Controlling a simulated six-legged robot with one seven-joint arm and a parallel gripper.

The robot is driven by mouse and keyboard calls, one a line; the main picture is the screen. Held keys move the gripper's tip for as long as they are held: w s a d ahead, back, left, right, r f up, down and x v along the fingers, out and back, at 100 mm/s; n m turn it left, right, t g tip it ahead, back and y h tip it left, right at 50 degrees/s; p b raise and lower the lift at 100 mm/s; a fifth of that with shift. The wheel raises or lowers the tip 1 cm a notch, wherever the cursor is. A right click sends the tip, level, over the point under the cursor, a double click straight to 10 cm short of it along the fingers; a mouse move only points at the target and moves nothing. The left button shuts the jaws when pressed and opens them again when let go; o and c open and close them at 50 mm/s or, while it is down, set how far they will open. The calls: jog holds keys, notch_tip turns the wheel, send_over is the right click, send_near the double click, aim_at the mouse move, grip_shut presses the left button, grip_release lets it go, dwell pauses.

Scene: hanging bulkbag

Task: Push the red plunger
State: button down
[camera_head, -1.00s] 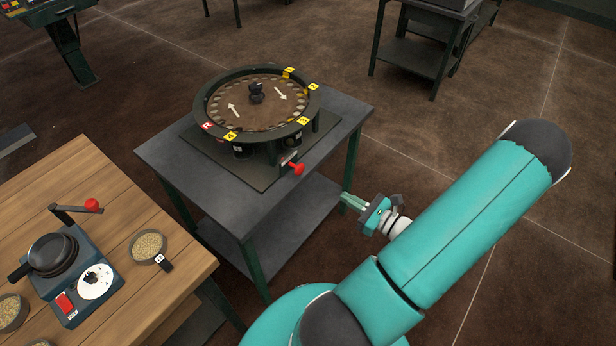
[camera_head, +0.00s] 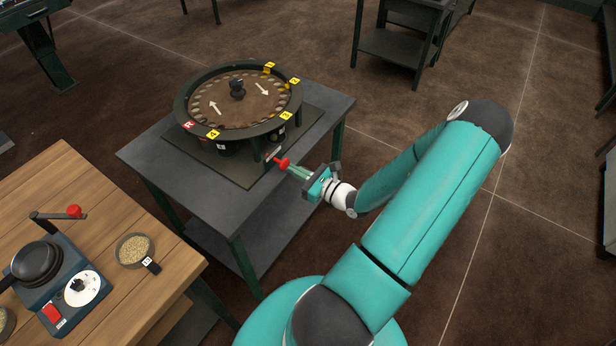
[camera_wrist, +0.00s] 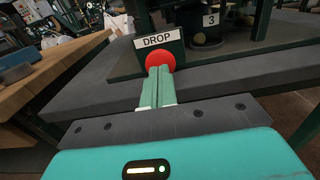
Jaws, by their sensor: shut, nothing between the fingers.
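The red plunger (camera_head: 282,162) sticks out from the front edge of the round carousel device (camera_head: 290,116) on the dark grey table. In the wrist view the red plunger (camera_wrist: 160,62) sits just under a white "DROP" label. My gripper (camera_head: 289,168) is shut and empty, its green fingertips pointing at the plunger. In the wrist view the fingertips (camera_wrist: 159,69) overlap the lower part of the red knob. They are at it or very close; I cannot tell whether they touch.
The grey table (camera_head: 150,158) carries the carousel, with numbered yellow tags and a red R tag. A wooden table (camera_head: 110,205) at the left holds a blue device with a red-knobbed crank (camera_head: 73,211) and a bowl of grain (camera_head: 134,250). Floor right of my arm is open.

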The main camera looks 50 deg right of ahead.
aim_at(286, 166)
jog(key=shift+w, duration=0.25)
jog(key=shift+w+a+r, duration=0.1)
jog(key=shift+w+a, duration=0.1)
jog(key=shift+w, duration=1.5)
